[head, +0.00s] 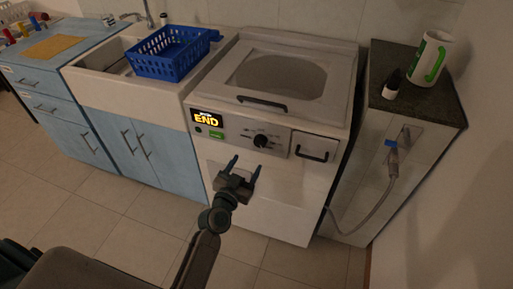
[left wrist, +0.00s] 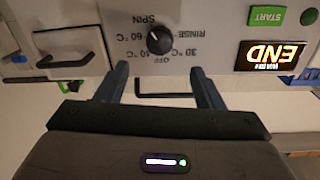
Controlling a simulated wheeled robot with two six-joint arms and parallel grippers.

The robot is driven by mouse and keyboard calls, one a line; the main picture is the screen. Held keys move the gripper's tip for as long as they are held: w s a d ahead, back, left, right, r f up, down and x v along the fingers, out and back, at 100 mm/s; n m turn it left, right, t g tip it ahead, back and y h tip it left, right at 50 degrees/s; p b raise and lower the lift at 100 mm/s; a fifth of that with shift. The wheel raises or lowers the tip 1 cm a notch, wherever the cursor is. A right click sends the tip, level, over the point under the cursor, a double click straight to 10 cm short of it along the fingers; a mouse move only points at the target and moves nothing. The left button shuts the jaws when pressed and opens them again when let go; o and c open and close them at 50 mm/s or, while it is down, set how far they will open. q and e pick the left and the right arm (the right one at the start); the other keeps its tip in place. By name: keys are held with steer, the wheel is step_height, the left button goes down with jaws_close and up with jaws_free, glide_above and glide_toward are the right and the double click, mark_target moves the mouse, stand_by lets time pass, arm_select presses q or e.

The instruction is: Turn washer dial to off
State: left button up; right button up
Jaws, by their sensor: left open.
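The white washer (head: 270,205) stands in the middle of the head view, with a grey control panel along its upper front. Its round black dial (head: 261,141) is on that panel; in the left wrist view the dial (left wrist: 155,33) appears with the labels SPIN, RINSE, OFF and several temperatures around it, upside down. A pale mark shows on the dial's left side there; I cannot tell surely which label it meets. My left gripper (head: 245,164) is open and empty, in front of and below the dial, its fingers (left wrist: 160,85) apart and not touching it. My right gripper is not in view.
The display (head: 206,119) reads END, above a green START button (head: 216,134). A drawer with a black handle (head: 312,153) is right of the dial. A lid handle (head: 262,103) juts out above. A blue basket (head: 172,65) sits over the sink.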

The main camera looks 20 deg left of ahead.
mark_target(259, 143)
arm_select(q)
steer(key=w, duration=0.5)
steer(key=w+p, duration=0.1)
steer(key=w, duration=0.2)
steer(key=shift+w+d, duration=0.3)
steer(key=shift+d, duration=0.1)
steer(key=shift+w+f, duration=0.1)
steer(key=shift+w, duration=0.25)
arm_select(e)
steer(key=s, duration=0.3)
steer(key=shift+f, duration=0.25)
arm_select(q)
steer(key=c, duration=1)
